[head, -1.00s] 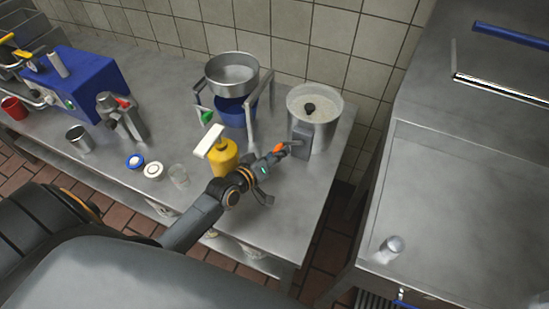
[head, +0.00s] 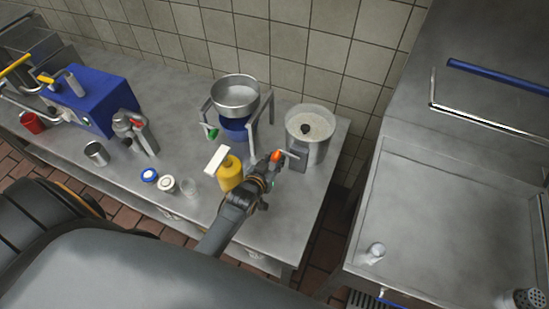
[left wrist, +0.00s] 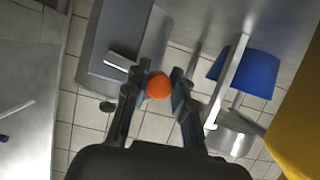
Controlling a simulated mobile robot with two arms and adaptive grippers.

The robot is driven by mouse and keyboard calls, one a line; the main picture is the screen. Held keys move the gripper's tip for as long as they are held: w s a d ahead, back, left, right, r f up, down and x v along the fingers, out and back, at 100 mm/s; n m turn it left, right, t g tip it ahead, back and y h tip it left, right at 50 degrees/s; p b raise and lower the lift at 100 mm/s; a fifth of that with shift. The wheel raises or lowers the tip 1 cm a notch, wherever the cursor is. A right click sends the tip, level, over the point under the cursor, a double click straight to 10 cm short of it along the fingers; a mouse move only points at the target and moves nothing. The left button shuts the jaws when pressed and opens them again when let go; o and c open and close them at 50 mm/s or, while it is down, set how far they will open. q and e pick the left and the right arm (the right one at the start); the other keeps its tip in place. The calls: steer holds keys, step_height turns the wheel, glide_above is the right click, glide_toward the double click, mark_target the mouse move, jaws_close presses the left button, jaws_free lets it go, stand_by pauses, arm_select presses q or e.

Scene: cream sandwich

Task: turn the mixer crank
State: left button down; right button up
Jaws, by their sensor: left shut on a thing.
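The mixer is a round steel pot (head: 323,148) of pale, grainy contents with a dark knob in the middle, standing near the counter's right end. Its crank (head: 291,154) sticks out at the front left and ends in an orange knob (head: 276,156). My left gripper (head: 273,164) is at this knob, shut on it. In the left wrist view the orange knob (left wrist: 159,86) sits between the two fingertips, with the crank's metal arm (left wrist: 119,62) and the mixer's grey body beyond. My right gripper is not in view.
A yellow pump bottle (head: 230,175) stands close to the left of my left gripper. Behind it is a steel bowl (head: 235,98) on a stand over a blue bowl (head: 234,128). Small jars lie left. A gap separates the counter from the sink (head: 440,220).

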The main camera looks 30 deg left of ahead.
arm_select(q)
steer(key=shift+r, duration=0.1)
stand_by(0.4)
steer(key=c, duration=1.1)
jaws_free()
steer(key=v, duration=1.2)
